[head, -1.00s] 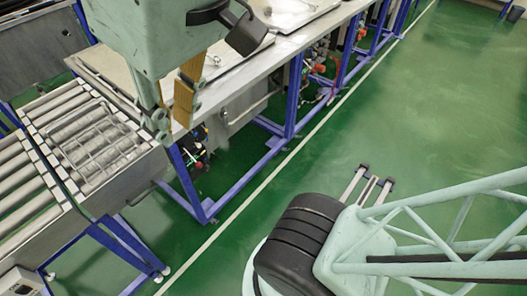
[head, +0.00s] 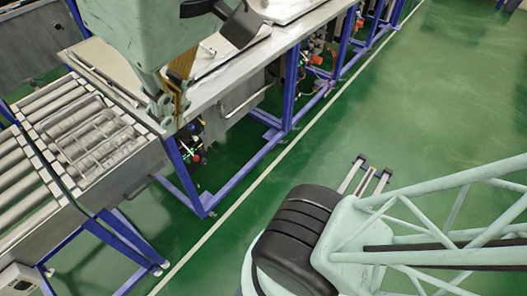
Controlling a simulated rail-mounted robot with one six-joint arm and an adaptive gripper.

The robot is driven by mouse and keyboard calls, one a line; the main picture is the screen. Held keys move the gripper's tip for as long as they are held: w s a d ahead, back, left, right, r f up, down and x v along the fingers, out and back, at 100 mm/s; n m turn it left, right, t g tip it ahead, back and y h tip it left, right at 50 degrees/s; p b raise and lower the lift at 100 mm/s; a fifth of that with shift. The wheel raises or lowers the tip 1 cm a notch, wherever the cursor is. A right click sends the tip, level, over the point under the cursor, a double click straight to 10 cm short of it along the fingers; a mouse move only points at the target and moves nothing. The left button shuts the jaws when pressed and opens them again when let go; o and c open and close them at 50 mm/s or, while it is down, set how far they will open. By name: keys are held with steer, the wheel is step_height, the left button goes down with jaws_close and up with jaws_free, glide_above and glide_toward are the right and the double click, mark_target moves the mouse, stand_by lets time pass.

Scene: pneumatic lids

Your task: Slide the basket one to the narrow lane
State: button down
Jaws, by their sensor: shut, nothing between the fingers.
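A wire basket (head: 95,140) lies on the roller lane at the left of the head view. It is a shallow metal frame, and the rollers show through it. My gripper (head: 176,118) is to the right of the basket and apart from it, above the corner where the roller lane meets the steel table. Its fingers are closed together with nothing between them. A narrow lane cannot be told apart by any label; a second roller section (head: 20,190) lies nearer, beyond a dark divider.
A steel table (head: 215,72) on blue legs runs toward the upper right, with sheet-metal lids (head: 275,12) on it. A blue-legged stand (head: 125,245) carries the rollers. The green floor (head: 400,110) at the right is mostly open.

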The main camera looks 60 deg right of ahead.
step_height(320, 180, down, 10)
steer(key=b, duration=0.8)
steer(key=shift+s+r, duration=0.15)
steer(key=shift+s, duration=0.15)
steer(key=shift+a, duration=0.1)
